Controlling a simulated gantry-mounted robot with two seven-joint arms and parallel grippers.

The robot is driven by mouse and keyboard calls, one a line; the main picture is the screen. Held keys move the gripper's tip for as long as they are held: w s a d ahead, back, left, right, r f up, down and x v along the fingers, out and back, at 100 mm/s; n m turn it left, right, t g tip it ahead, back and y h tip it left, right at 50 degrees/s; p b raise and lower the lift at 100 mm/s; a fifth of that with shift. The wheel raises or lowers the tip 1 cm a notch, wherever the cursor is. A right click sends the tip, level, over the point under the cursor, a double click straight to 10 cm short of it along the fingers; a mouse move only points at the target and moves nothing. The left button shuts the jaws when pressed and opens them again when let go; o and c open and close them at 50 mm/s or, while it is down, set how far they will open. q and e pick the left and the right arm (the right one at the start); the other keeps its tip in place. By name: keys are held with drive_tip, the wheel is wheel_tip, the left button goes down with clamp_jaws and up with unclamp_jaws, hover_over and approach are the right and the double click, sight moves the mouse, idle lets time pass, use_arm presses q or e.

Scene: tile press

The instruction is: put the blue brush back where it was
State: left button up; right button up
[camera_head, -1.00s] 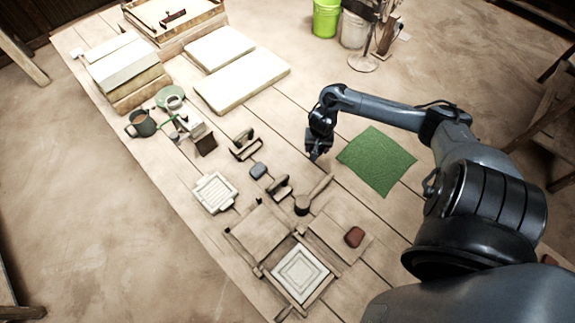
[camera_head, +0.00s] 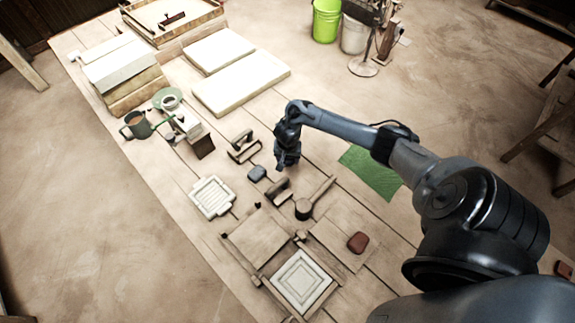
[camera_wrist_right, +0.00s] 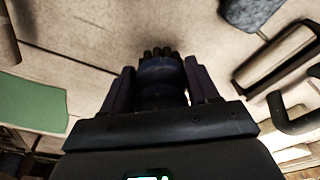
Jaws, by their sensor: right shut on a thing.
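My right gripper (camera_head: 286,166) hangs over the middle of the table and also fills the lower middle of its wrist view (camera_wrist_right: 161,95). It is shut on the blue brush (camera_wrist_right: 162,75), a dark, rounded blue body with dark bristle-like ends pointing away from the wrist. The fingers stand on either side of it and hide part of it. In the head view the brush is too dark and small to tell from the gripper. My left gripper does not show in any view.
A blue-grey block (camera_head: 257,173) lies just left of the gripper, with a dark-handled tool (camera_head: 244,147) behind it. A wooden mallet (camera_head: 305,207) and another handled tool (camera_head: 278,189) lie in front. A green cloth (camera_head: 372,174) lies right, partly under my arm.

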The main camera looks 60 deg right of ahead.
sight(288, 163)
drive_tip(key=shift+f+b, duration=1)
drive_tip(key=shift+f, duration=1.05)
drive_tip(key=o, duration=1.4)
drive_tip(key=shift+f, duration=0.1)
drive_tip(key=shift+r, duration=0.3)
drive_tip(key=r+p, duration=0.2)
drive_tip(key=r, duration=0.1)
drive_tip(key=a+r+p, duration=0.1)
drive_tip(key=r+p, duration=0.1)
drive_tip(key=r, duration=0.2)
drive_tip(key=r+p, duration=0.2)
drive_tip(key=r, duration=0.2)
drive_tip(key=shift+s+a+r, duration=0.2)
drive_tip(key=shift+s+a, duration=0.1)
drive_tip(key=shift+s, duration=0.05)
drive_tip(key=shift+r, duration=0.1)
